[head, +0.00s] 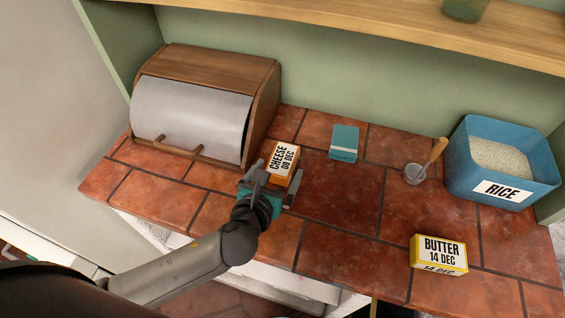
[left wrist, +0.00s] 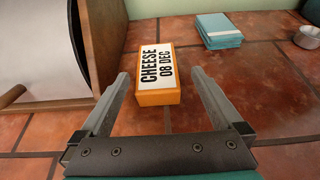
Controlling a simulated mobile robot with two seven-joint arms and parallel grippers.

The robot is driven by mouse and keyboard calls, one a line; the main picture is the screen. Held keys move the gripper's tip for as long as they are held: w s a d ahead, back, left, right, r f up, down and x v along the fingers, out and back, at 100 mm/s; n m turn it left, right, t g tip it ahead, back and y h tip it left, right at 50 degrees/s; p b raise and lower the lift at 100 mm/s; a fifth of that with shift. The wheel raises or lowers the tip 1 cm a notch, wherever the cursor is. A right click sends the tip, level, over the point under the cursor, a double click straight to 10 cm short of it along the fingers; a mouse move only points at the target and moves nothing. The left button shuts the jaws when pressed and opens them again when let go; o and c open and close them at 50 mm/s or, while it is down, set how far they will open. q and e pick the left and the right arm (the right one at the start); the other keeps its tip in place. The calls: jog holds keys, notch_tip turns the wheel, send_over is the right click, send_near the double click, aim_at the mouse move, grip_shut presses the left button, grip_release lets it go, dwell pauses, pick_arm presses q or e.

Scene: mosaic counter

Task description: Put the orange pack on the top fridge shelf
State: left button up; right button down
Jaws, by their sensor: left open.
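The orange pack (head: 282,163) lies on the tiled counter in front of the bread box's right side, with a white label reading "CHEESE 08 DEC". It also shows in the left wrist view (left wrist: 157,75). My left gripper (head: 273,185) is open at the near end of the pack. In the left wrist view its two fingers (left wrist: 158,85) point toward the pack, one on each side of its near end, with gaps between. The right gripper is not in view. No fridge shelf can be made out.
A wooden bread box (head: 205,95) with a grey front stands to the left. A teal pack (head: 344,142), a small metal scoop (head: 415,174), a blue rice tub (head: 500,165) and a yellow butter pack (head: 438,254) lie to the right. Bare tiles (head: 340,205) are right of the gripper.

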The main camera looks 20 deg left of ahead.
aim_at(280, 165)
pick_arm(q)
jog(key=shift+a+f+b+x, duration=0.15)
jog(key=shift+b+x, duration=0.2)
jog(key=shift+x, duration=1.1)
jog(key=shift+a+f+b+x, duration=0.15)
jog(key=shift+b+x, duration=0.2)
jog(key=shift+x, duration=1.05)
jog(key=shift+s, duration=0.1)
jog(key=shift+c, duration=0.2)
grip_shut()
jog(key=shift+r, duration=0.1)
